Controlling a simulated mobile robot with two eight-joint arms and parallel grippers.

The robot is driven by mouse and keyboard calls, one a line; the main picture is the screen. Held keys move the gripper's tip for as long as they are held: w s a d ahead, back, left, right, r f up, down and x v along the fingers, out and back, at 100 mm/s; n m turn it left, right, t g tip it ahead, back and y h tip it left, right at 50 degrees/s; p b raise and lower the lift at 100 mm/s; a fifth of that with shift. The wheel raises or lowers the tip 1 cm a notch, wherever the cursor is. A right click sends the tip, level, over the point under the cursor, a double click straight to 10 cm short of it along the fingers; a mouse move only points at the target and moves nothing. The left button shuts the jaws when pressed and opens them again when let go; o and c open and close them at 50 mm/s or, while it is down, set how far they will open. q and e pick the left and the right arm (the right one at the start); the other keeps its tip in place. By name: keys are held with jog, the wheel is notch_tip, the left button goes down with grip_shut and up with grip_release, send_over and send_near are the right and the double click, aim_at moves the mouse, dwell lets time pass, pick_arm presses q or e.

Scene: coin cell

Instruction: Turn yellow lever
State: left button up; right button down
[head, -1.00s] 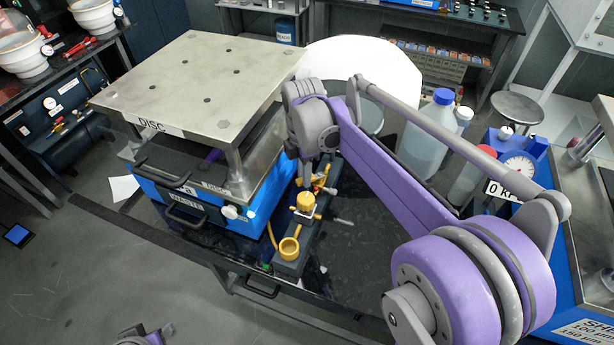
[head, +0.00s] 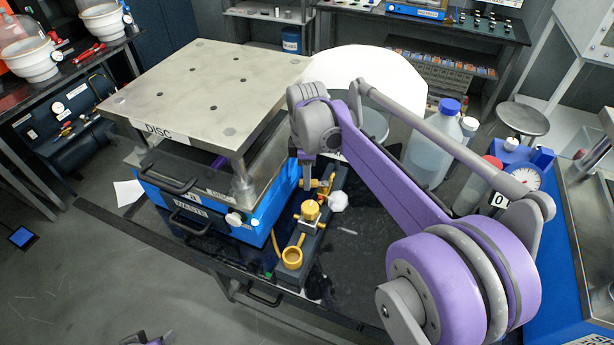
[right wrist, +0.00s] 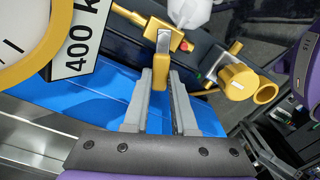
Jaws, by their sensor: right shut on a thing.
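The yellow lever (right wrist: 161,68) sits upright in the right wrist view, between the fingertips of my right gripper (right wrist: 165,92). The gripper is shut on it. The lever joins a yellow valve body (right wrist: 128,14) on a dark block. In the head view my right gripper (head: 307,178) points down at the far end of the dark block (head: 290,258), beside the yellow fittings (head: 324,184). The arm and gripper hide most of the lever there. A part of my left arm shows at the bottom edge, but its gripper cannot be made out.
A white faceted lump (head: 338,201) sits beside the yellow fittings. A yellow cap (head: 310,210) and yellow ring cup (head: 291,258) stand nearer on the block. A blue unit with a metal top plate (head: 205,95) stands close left. Bottles (head: 433,148) and a dial gauge (head: 524,178) are right.

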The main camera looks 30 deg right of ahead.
jog(key=c, duration=0.7)
grip_release()
notch_tip(320, 180, up, 11)
jog(key=shift+f+p, duration=0.1)
jog(key=shift+p, duration=0.25)
